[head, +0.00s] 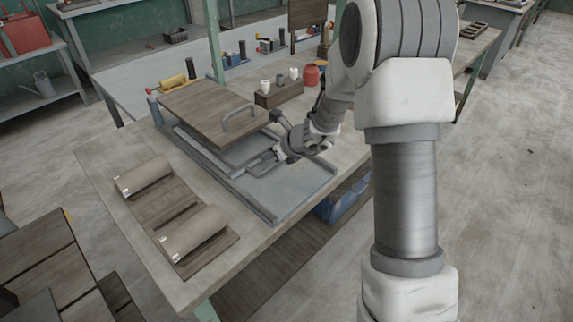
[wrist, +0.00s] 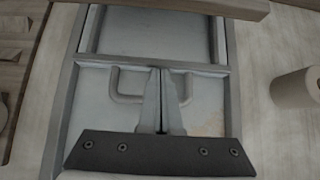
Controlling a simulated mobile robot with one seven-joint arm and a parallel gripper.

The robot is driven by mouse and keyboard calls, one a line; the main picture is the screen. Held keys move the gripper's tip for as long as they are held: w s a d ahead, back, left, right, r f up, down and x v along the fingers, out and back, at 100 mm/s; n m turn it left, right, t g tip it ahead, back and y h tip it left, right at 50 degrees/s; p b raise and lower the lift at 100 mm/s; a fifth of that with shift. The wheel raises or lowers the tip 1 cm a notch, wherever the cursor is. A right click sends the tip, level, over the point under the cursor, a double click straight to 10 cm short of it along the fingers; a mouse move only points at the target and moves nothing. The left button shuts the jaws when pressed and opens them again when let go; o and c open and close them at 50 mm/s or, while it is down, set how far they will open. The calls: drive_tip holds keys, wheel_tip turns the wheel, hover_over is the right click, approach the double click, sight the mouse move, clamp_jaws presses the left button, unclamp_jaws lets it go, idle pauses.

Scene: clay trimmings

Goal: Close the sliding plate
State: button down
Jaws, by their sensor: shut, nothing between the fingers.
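The sliding plate shows as a grey panel (wrist: 150,38) between side rails in the wrist view, with a crossbar (wrist: 92,62) along its near edge. A grey U-shaped handle (wrist: 118,88) juts from that bar; it also shows in the head view (head: 261,166). My gripper (wrist: 160,72) is shut and empty. Its fingertips overlap the loop of the handle and hide its middle; I cannot tell whether they touch it. In the head view my gripper (head: 280,154) is low over the grey tray (head: 290,188), beside the handle.
A wooden board (head: 205,108) with its own handle (head: 238,116) sits above the tray's far part. A wooden box (head: 278,94) with small jars stands behind my gripper. The near tray is clear.

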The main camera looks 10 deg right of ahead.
sight(255, 151)
drive_tip(key=w+a, duration=0.2)
drive_tip(key=w, duration=0.1)
drive_tip(key=shift+w+a+p, duration=0.2)
drive_tip(key=shift+p, duration=0.2)
drive_tip(key=shift+w+a+r, duration=0.1)
drive_tip(key=shift+a+r, duration=0.1)
